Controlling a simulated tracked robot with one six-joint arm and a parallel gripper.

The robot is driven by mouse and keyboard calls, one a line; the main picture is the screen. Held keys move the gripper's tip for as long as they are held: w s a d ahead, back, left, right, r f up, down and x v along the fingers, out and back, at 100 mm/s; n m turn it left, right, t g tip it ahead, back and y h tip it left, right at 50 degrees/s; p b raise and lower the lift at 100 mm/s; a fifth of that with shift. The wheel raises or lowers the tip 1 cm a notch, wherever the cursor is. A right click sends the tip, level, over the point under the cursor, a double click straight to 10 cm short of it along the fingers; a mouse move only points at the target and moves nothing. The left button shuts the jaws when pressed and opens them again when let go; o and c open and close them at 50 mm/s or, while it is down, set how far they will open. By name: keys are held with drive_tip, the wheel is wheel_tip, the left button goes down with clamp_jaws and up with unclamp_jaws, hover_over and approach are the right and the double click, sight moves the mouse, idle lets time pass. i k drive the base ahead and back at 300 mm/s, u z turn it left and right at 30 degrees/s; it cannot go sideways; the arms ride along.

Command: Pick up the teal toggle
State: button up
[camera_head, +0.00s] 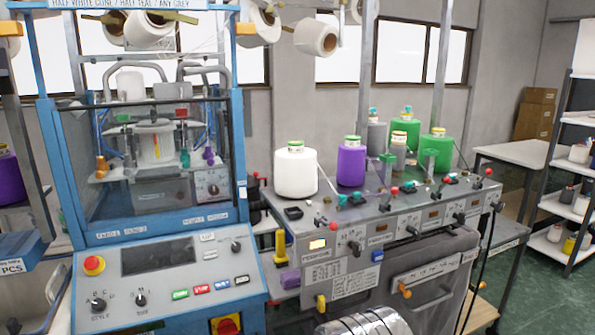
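Several small teal pieces show, and I cannot tell which one is the toggle. One teal piece (185,158) stands inside the blue-framed knitting machine (240,110), between a white spool-like part and a purple piece (208,155). Other small teal pieces sit on the grey machine's top deck, one at the left (341,200) and one farther right (450,179), near red-tipped levers (394,191). They are too small to make out in detail. My gripper is not in view. A ribbed metallic part at the bottom edge may be mine.
The grey machine's deck carries a white cone (296,173), a purple cone (351,165) and green cones (405,130). The blue machine has a sloped control panel (160,285) in front. A grey table (515,152) and shelves (556,205) stand right. Green floor shows at lower right.

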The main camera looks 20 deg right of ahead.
sight(342, 197)
drive_tip(key=k, duration=0.65)
drive_tip(key=z, duration=0.2)
drive_tip(key=i, duration=1.55)
drive_tip(key=u, duration=0.15)
